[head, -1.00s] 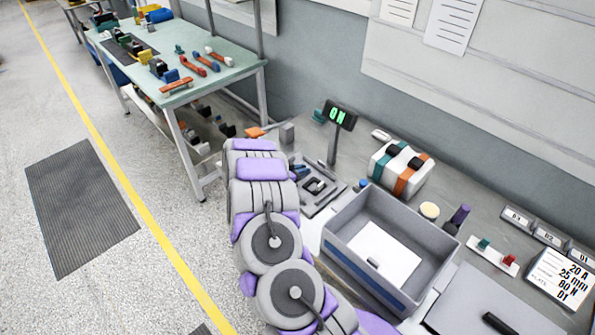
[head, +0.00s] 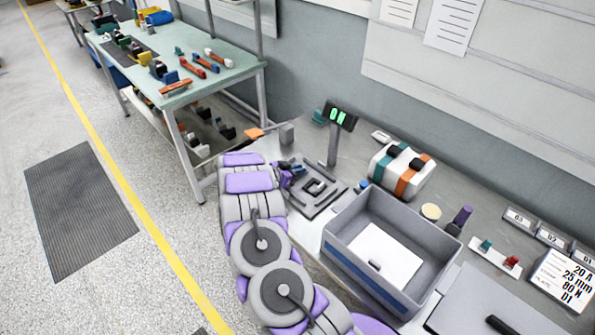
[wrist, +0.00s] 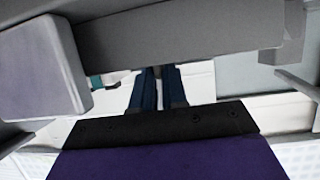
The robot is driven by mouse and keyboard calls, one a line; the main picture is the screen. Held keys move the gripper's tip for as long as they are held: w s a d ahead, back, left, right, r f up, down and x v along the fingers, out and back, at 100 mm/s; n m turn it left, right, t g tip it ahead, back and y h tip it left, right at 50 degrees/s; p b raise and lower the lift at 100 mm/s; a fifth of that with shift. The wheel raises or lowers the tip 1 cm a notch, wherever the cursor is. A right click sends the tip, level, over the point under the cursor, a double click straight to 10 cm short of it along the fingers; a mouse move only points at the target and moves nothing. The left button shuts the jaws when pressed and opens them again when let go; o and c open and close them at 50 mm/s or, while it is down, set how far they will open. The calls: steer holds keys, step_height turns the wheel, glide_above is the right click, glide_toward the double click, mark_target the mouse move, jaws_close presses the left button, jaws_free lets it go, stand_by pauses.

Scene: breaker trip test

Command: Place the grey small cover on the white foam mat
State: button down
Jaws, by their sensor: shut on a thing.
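The white foam mat (head: 388,250) appears to be the white sheet on the floor of an open grey bin, right of centre in the head view. A small dark piece (head: 375,264) lies on it. My gripper (head: 292,170) is at the left end of a dark grey fixture, away from the bin. In the wrist view my gripper's two blue fingers (wrist: 158,88) are close together, shut on a small dark grey thing (wrist: 157,72). I take it for the grey small cover, but most of it is hidden and its shape is unclear.
The grey bin (head: 345,262) has raised walls around the mat. A white box with coloured bands (head: 402,170) is behind the bin. A grey plate with a dark handle (head: 480,300) lies right.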

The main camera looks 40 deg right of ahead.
steer(key=c, duration=1.1)
jaws_free()
steer(key=shift+f, duration=0.1)
steer(key=shift+c, duration=0.2)
steer(key=shift+f, duration=0.1)
steer(key=p+v, duration=0.3)
steer(key=v, duration=1.4)
steer(key=shift+w+a+f, duration=0.25)
steer(key=shift+a, duration=0.2)
